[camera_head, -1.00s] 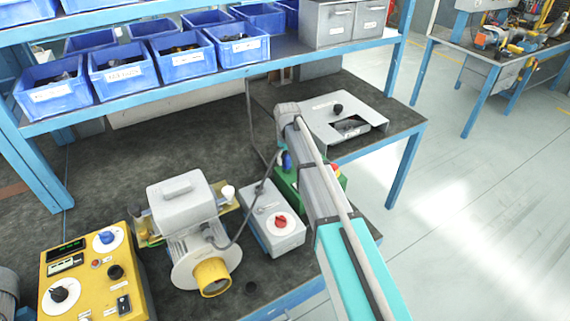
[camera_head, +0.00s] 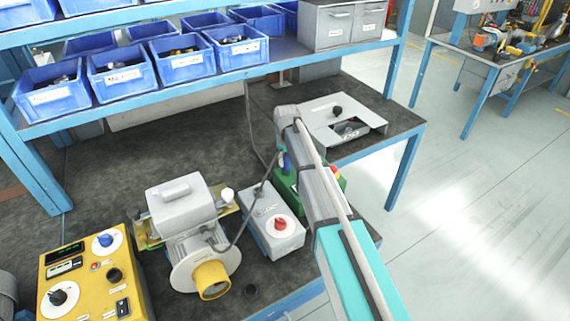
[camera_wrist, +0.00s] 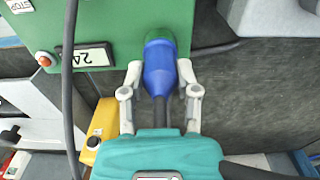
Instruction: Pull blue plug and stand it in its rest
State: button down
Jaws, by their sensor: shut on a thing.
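The blue plug (camera_wrist: 160,68) is between the two fingers of my gripper (camera_wrist: 160,76), which is shut on it. Its far end meets a green collar at the edge of the green box (camera_wrist: 110,18), and I cannot tell whether it is still fully seated. A dark cable runs from the plug back toward my palm. In the head view the blue plug (camera_head: 286,163) shows beside the green box (camera_head: 284,180), partly hidden by my arm. My fingers are hidden there. I cannot make out the plug's rest for certain.
A grey box with a red knob (camera_head: 270,222) stands left of the green box. A grey blower with a yellow nozzle (camera_head: 210,278) and a yellow control panel (camera_head: 90,275) are further left. A dark cable crosses the wrist view's left side. The bench behind the blower is clear.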

jog(key=shift+r+p, duration=0.75)
dwell(0.9)
jog(key=shift+r+p, duration=1.55)
jog(key=shift+r, duration=0.05)
